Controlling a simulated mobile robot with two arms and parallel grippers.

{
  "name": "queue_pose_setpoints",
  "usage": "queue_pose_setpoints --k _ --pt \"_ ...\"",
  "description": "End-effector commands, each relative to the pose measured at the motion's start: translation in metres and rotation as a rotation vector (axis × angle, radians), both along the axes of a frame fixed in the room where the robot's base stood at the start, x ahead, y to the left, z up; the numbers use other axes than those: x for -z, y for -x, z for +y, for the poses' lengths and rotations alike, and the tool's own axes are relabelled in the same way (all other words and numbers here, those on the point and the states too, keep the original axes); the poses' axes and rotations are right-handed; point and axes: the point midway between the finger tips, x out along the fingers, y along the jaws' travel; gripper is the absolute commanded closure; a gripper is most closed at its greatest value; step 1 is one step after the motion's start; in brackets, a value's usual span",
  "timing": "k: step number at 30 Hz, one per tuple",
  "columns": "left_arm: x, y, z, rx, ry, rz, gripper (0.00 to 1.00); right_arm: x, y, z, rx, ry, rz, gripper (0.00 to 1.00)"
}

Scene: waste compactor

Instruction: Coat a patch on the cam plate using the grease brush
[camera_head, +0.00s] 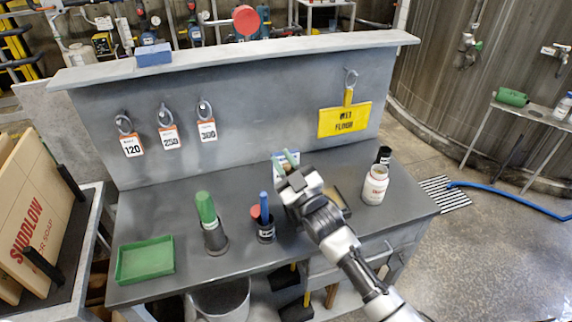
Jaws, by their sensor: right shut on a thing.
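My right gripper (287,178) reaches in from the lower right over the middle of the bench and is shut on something. A blue-handled tool (264,204) stands in a dark cup (266,232) left of the gripper. My left gripper is out of view.
The grey bench (180,265) also holds a green tray (145,260), a green-topped item in a dark holder (206,210), a white jar (375,186) and a black container (384,155).

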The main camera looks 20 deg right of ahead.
Motion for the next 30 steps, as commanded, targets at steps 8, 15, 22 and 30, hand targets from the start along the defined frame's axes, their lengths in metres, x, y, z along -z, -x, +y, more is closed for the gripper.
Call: queue_pose_setpoints --k 8,15,22,30 --pt "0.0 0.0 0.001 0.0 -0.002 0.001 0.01 0.0 0.0 0.0 0.0 0.0 -0.001 1.0" --pt "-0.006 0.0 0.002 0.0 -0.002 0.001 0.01 -0.007 0.0 -0.007 -0.013 -0.03 0.017 1.0" --pt "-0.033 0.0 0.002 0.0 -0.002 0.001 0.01 -0.04 0.002 -0.048 -0.114 -0.263 0.15 1.0" --pt "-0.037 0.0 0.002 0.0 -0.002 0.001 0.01 -0.048 0.004 -0.069 -0.176 -0.42 0.236 1.0"
